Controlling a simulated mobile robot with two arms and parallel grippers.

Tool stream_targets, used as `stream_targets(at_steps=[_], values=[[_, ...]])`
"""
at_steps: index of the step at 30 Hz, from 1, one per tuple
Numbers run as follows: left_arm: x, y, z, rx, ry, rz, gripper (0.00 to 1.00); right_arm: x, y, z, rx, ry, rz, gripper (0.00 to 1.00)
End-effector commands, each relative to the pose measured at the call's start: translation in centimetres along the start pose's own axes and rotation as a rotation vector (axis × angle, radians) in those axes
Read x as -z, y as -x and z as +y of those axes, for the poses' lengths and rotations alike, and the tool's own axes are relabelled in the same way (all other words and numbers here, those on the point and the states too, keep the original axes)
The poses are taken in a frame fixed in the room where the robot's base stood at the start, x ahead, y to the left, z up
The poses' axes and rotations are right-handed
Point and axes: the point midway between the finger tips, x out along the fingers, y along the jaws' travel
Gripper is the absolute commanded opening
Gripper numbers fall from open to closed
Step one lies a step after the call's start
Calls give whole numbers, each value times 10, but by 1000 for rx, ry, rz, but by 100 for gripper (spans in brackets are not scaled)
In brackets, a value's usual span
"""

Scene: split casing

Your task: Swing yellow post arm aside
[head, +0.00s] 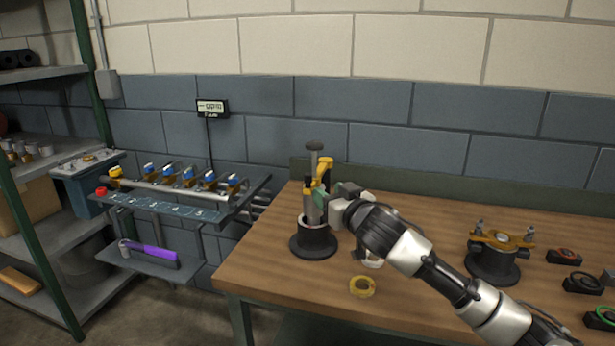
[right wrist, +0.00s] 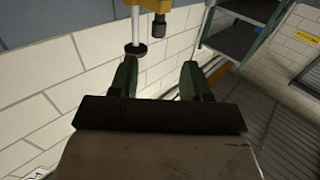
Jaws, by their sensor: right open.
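The yellow post arm (head: 325,172) sits near the top of a grey upright post on a round black base (head: 313,242), at the left part of the bench. In the right wrist view yellow metal (right wrist: 176,14) shows at the top edge, with a black knob and a silver rod below it. My right gripper (head: 317,200) is beside the post, just below the yellow arm. In the right wrist view its two green fingers (right wrist: 157,72) are apart with nothing seen between them. Whether a finger touches the post is unclear. My left gripper is not in view.
A yellow ring (head: 362,286) lies on the wooden bench (head: 275,280) in front of the post. A black fixture with a yellow crossbar (head: 503,238) stands at the right, near several small black holders. A rack with a silver rail (head: 165,190) is at the left.

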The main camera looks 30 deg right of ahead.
Motion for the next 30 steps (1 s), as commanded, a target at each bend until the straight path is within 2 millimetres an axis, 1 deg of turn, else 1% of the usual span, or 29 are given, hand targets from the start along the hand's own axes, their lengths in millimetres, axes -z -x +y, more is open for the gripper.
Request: stream_targets(at_steps=[1,5,8,12,18,24,30], values=[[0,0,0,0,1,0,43,5,-2,2,0,-3,9,48],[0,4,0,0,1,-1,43,7,-13,3,0,-7,12,48],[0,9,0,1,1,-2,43,8,-28,2,0,-5,12,48],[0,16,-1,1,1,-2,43,9,-54,2,-1,-6,12,48],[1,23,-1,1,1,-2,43,8,-86,2,0,-4,10,48],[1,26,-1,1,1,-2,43,6,-104,2,1,-4,10,48],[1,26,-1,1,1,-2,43,5,-108,2,1,-2,9,48]])
